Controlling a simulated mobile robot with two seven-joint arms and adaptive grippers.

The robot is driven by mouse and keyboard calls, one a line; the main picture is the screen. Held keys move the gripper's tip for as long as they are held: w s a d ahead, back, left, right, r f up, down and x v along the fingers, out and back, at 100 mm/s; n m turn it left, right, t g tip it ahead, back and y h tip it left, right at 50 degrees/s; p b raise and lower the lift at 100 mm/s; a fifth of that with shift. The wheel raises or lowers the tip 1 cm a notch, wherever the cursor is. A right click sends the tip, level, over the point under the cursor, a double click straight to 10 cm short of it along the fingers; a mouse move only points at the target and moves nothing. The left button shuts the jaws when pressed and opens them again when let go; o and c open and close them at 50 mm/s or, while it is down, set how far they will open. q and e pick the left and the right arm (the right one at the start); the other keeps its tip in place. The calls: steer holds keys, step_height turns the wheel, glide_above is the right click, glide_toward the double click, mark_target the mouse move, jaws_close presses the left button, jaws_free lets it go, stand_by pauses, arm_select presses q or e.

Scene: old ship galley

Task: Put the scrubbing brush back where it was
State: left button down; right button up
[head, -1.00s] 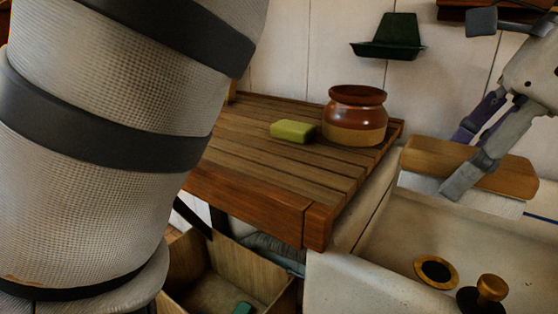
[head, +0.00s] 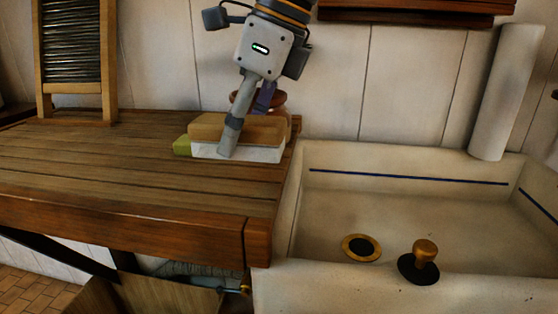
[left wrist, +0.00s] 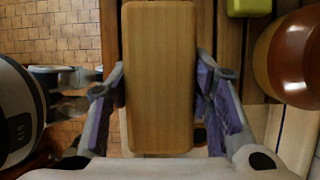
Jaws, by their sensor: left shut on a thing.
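The scrubbing brush (head: 262,132) has a flat wooden back and pale bristles facing down. My left gripper (head: 240,128) is shut on it, one finger on each long side. In the head view the brush is at the right part of the slatted wooden drainboard (head: 120,165), in front of the brown pot. I cannot tell whether its bristles touch the board. In the left wrist view the brush back (left wrist: 158,75) lies between the purple-padded fingers.
Green soap (head: 182,146) and the brown pot (head: 286,108) are close by, partly hidden by the brush and gripper. A washboard (head: 76,55) stands at the back left. The sink (head: 350,210) with a brass-knobbed plug (head: 425,250) is at the right. The board's left part is clear.

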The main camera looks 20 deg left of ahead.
mark_target(250, 116)
arm_select(q)
steer(key=f, duration=0.2)
steer(key=w+a+f, duration=0.1)
steer(key=f, duration=0.1)
steer(key=a+f, duration=0.1)
steer(key=f, duration=0.1)
steer(key=shift+w+a, duration=0.15)
steer(key=shift+a, duration=0.05)
steer(key=shift+f, duration=0.1)
steer(key=shift+f, duration=0.1)
steer(key=c, duration=0.8)
jaws_free()
steer(key=b+v, duration=0.1)
steer(key=v, duration=1)
steer(key=shift+w+d+r, duration=0.1)
steer(key=shift+d+r, duration=0.1)
steer(key=shift+r, duration=0.35)
arm_select(e)
steer(key=shift+s+f+g, duration=0.3)
steer(key=shift+s+f, duration=0.35)
steer(key=shift+s, duration=0.1)
